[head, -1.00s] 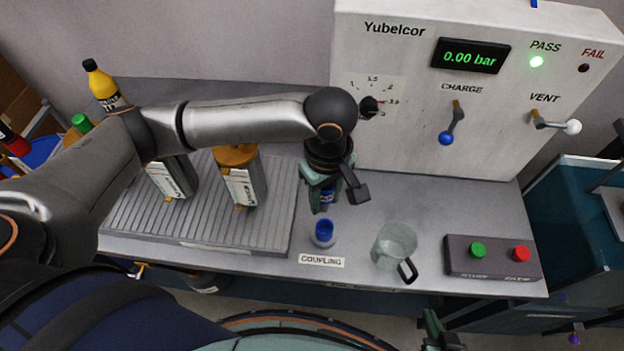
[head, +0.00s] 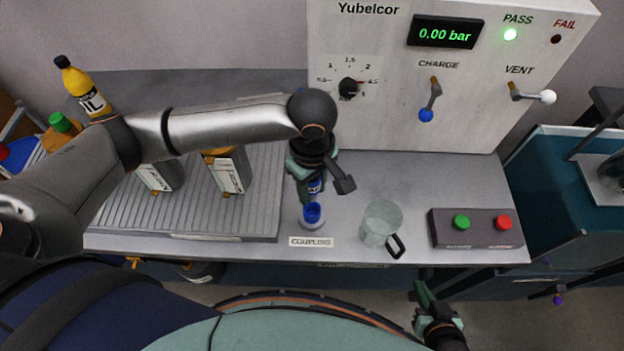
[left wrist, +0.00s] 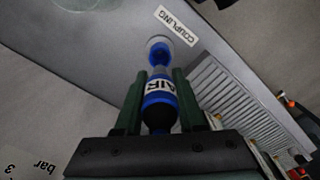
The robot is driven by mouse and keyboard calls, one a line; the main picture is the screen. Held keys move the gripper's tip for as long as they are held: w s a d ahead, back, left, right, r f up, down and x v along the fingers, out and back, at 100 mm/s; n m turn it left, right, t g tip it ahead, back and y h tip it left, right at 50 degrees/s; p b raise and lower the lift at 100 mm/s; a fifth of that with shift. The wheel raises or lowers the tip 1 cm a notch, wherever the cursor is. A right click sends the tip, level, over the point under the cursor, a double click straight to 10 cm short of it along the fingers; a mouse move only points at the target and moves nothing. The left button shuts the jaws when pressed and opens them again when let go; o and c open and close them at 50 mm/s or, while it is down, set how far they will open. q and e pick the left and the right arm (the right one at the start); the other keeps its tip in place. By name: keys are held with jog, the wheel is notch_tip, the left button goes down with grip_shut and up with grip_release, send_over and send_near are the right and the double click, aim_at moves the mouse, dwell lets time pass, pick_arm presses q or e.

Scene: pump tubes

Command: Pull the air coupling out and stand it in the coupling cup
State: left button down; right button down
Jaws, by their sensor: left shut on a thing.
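My left gripper (head: 313,188) is shut on the blue air coupling (head: 316,184), which hangs upright with its narrow end down. In the left wrist view the coupling (left wrist: 159,95) shows its white AIR label between the two green fingers. The coupling cup (head: 312,218), with a blue inside, stands on the bench just below the coupling, behind a COUPLING label. The cup (left wrist: 160,48) also shows in the left wrist view, beyond the coupling's tip; I cannot tell whether they touch. My right gripper (head: 427,296) is low at the right, off the bench; its jaw opening is unclear.
A clear jug (head: 381,222) and a box with green and red buttons (head: 473,229) stand right of the cup. A ribbed tray (head: 200,215) with bottles is at the left. The Yubelcor panel (head: 385,110) rises behind, reading 0.00 bar with the PASS lamp lit.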

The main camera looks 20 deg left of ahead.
aim_at(312, 197)
pick_arm(q)
jog(key=shift+f+b, duration=0.3)
jog(key=shift+f, duration=1.4)
jog(key=shift+p, duration=0.8)
jog(key=shift+p, duration=0.8)
jog(key=shift+f, duration=1.25)
jog(key=shift+c, duration=2.2)
grip_release()
jog(key=shift+r, duration=0.1)
